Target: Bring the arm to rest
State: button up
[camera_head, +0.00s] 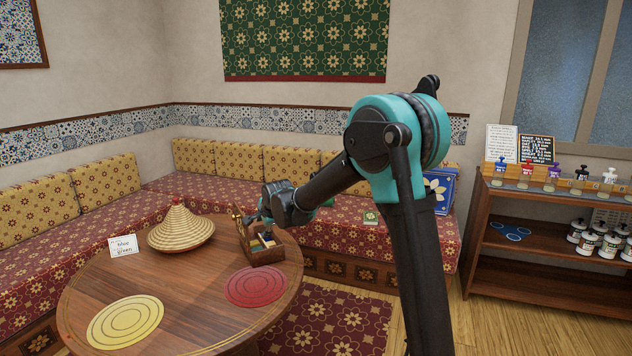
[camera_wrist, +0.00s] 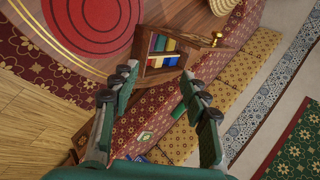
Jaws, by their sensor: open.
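My gripper (camera_wrist: 156,100) is open and empty in the wrist view, its two green fingers with dark pads spread apart. A small wooden box (camera_wrist: 158,76) with colored pieces inside lies beyond the fingertips. In the head view my arm reaches left over the round wooden table, and the same wooden box (camera_head: 268,256) stands at the table's right side, just below my wrist. My fingers are mostly hidden in the head view. I cannot tell there how close they are to the box.
The round table (camera_head: 199,318) holds a woven cone lid (camera_head: 181,229), a card (camera_head: 123,246), a yellow mat (camera_head: 125,322) and a red mat (camera_head: 255,286). A patterned bench (camera_head: 335,233) runs behind it. A wooden shelf (camera_head: 535,289) with bottles stands at right.

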jog(key=s+d+f+n+h, duration=0.1)
jog(key=s+d+n, duration=0.1)
jog(key=s+d, duration=0.35)
jog(key=s+d+n+g, duration=0.1)
jog(key=s+d, duration=0.2)
jog(key=d, duration=0.6)
jog(key=s+d+f+n+h, duration=0.15)
jog(key=s+d, duration=0.25)
jog(key=d, duration=0.4)
jog(key=s+d+f+n, duration=0.2)
jog(key=s+d, duration=0.3)
jog(key=s, duration=0.3)
jog(key=s+d+f+n+g+h, duration=0.1)
jog(key=s+d+f+n, duration=0.2)
jog(key=s+d, duration=0.2)
jog(key=s+d+f+n+g, duration=0.1)
jog(key=s+d, duration=0.4)
jog(key=s, duration=0.6)
notch_tip(320, 180, down, 2)
jog(key=shift+f+n, duration=0.1)
jog(key=shift+n, duration=0.75)
jog(key=shift+w+h, duration=0.1)
jog(key=shift+h, duration=0.15)
